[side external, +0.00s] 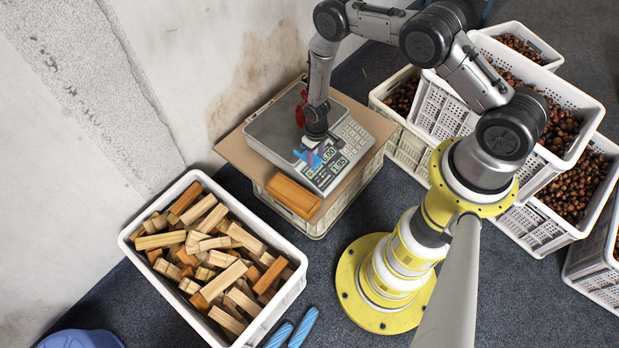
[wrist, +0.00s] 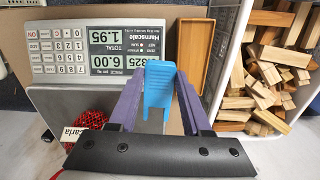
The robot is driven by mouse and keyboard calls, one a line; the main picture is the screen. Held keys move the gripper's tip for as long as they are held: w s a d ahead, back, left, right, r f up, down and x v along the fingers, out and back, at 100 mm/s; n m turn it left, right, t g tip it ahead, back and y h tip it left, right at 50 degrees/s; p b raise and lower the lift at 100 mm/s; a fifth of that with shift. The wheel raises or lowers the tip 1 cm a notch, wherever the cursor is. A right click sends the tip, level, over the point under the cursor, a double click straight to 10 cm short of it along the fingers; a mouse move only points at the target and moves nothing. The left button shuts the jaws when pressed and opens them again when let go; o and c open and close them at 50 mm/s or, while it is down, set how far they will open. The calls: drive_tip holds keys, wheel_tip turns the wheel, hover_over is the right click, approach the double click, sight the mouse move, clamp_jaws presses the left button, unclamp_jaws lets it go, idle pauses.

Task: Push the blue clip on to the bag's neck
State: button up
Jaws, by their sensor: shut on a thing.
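The blue clip (wrist: 160,84) is upright between the two purple fingers of my gripper (wrist: 160,92) in the wrist view. My gripper is shut on it. In the side view the clip (side external: 311,157) shows at my gripper (side external: 316,148), over the front of the scale by its display. The bag is a red net; part of it shows at the lower left of the wrist view (wrist: 86,124) and beside my wrist in the side view (side external: 301,108). The clip is apart from the red net in the wrist view. The bag's neck cannot be made out.
The scale (side external: 277,128) stands on a board over a crate. A white crate of wood pieces (side external: 137,236) is at left. Crates of chestnuts (side external: 437,112) stand at right. Two blue rolls (side external: 303,328) lie on the floor.

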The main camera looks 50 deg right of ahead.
drive_tip(key=w+d+r+m, duration=0.3)
drive_tip(key=d+r, duration=0.4)
drive_tip(key=d, duration=0.4)
drive_tip(key=w+d+f, duration=0.3)
drive_tip(key=w, duration=0.4)
drive_tip(key=shift+w, duration=0.35)
drive_tip(key=o, duration=1.1)
drive_tip(key=shift+o, duration=0.2)
